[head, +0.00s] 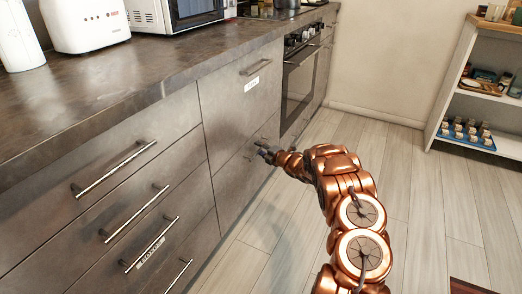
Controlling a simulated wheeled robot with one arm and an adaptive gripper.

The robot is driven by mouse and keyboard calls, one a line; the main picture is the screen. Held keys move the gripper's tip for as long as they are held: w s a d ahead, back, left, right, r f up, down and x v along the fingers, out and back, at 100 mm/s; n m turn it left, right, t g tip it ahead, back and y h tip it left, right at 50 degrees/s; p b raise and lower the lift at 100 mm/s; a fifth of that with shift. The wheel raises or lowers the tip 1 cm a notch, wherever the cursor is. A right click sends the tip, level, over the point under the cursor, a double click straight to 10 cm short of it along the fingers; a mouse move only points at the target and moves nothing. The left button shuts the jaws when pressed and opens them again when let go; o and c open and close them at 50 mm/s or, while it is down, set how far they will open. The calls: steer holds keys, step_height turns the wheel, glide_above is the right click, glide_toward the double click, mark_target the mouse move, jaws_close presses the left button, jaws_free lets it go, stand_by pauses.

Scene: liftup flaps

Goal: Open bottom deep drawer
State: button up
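A grey lower cabinet front (234,185) is in the middle of the head view, flush with its neighbours. It sits below an upper front (238,98) that carries a bar handle (256,67) and a small white label. My gripper (262,150) is right at the lower front, near its upper part, where a dark handle partly shows. The fingers are small and dark, so I cannot tell whether they are open, shut, or touching the handle.
Several closed drawers with bar handles (117,168) fill the left side. An oven (300,80) stands beyond the cabinet. A white shelf unit (460,100) with cups is at the right. The pale wooden floor (420,200) is mostly clear.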

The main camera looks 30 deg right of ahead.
jaws_close()
stand_by(0.7)
